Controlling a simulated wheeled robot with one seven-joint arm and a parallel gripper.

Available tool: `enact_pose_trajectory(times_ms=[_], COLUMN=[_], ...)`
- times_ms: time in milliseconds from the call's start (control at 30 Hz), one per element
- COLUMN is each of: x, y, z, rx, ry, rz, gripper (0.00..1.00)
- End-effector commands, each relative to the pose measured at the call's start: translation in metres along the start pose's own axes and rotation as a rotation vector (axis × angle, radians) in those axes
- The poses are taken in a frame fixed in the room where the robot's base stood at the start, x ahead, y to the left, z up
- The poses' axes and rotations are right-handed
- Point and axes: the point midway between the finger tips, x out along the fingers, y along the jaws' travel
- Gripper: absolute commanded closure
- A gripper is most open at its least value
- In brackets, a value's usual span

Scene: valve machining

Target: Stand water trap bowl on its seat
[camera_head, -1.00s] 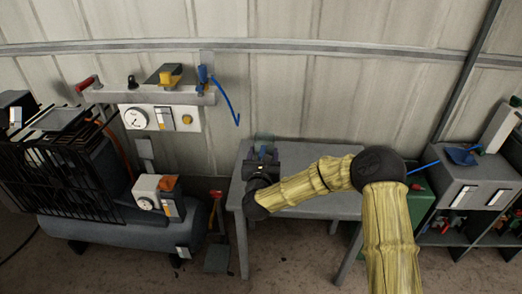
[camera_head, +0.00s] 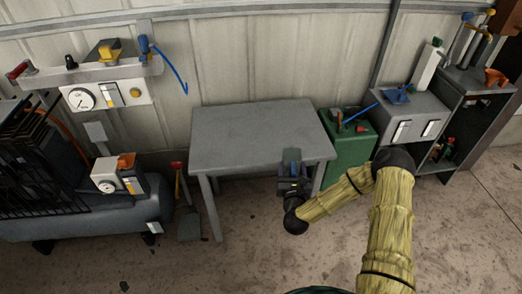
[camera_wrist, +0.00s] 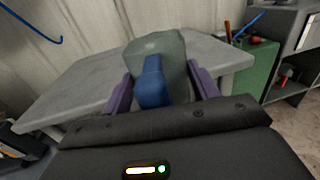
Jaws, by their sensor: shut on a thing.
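My gripper (camera_head: 291,166) is near the front right edge of the grey table in the head view. In the wrist view, its purple fingers (camera_wrist: 160,88) are shut on a translucent grey-green body, which I take to be the water trap bowl (camera_wrist: 172,45). A blue part (camera_wrist: 152,85) shows on its near side. The bowl looks roughly upright in the wrist view, and its lower end is hidden by the gripper. In the head view the bowl is small and dark against the table edge. I cannot tell which fixture is its seat.
The grey table (camera_head: 255,130) is bare. A wall rail (camera_head: 95,72) with a gauge and blue hose is at the upper left, above a compressor (camera_head: 75,212). A green box (camera_head: 345,138) and grey cabinet (camera_head: 412,110) stand right of the table.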

Motion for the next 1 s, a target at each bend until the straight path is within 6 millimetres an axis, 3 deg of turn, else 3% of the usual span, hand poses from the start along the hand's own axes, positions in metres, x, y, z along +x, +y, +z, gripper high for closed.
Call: enact_pose_trajectory(times_ms=[33, 233, 300, 500, 700, 1000], x=[-0.007, -0.030, -0.036, -0.040, -0.040, -0.039], y=[-0.022, -0.078, -0.091, -0.101, -0.103, -0.102], z=[-0.018, -0.077, -0.102, -0.146, -0.168, -0.166], rx=[0.003, 0.004, 0.004, 0.002, 0.000, -0.001], ry=[0.006, 0.002, 0.001, -0.003, -0.003, -0.003], rz=[-0.019, -0.054, -0.063, -0.065, -0.066, -0.064], gripper=[0.70, 0.70, 0.70, 0.70, 0.70, 0.70])
